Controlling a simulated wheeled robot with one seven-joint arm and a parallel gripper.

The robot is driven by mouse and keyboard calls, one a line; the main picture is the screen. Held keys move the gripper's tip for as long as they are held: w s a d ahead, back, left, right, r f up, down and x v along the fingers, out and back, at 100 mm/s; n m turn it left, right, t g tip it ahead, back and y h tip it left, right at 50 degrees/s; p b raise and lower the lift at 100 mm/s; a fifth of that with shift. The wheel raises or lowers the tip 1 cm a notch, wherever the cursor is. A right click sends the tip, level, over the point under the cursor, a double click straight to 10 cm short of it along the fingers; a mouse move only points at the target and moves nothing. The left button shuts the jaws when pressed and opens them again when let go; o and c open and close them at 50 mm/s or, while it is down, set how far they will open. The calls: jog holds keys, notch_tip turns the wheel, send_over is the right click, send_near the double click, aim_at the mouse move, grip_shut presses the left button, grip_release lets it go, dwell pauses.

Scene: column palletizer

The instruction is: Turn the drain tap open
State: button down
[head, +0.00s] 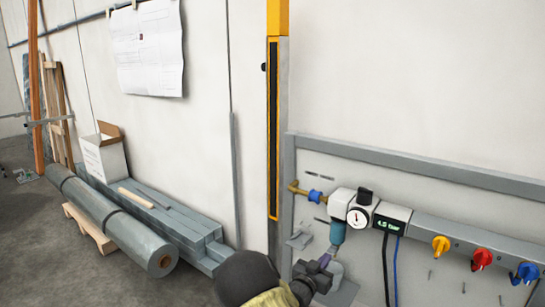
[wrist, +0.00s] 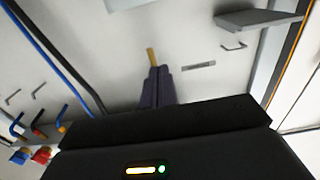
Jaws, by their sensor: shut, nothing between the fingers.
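On the wall panel, the regulator (head: 353,212) has a round gauge and a teal bowl (head: 337,232) hanging below it. My gripper (head: 327,258) is just under the bowl, coming up from the lower left. In the wrist view, its dark fingers (wrist: 158,75) are shut together. A small tan bar (wrist: 152,55) shows just past the fingertips; I cannot tell whether it is part of the drain tap or whether the fingers touch it. In the head view the drain tap is not clearly visible, with my gripper in front of the area below the bowl.
Yellow (head: 441,245), red (head: 482,258) and blue (head: 527,272) valves line the panel's right side. Cables (head: 391,262) hang beside the digital display. A small grey shelf (head: 299,240) sticks out left of the bowl. A grey roll (head: 115,230) and planks lie at left.

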jog(key=v, duration=0.6)
jog(key=shift+p, duration=0.4)
jog(key=shift+r, duration=0.1)
jog(key=r+n+p, duration=0.1)
jog(key=n, duration=0.7)
jog(key=s+d+r+n+p, duration=0.1)
jog(key=r+n+p, duration=0.1)
jog(key=n, duration=0.6)
jog(key=s+r+n+p, duration=0.1)
jog(key=n, duration=0.7)
jog(key=shift+s+d+r+p, duration=0.2)
jog(key=shift+d+r+p, duration=0.1)
jog(key=shift+w, duration=0.1)
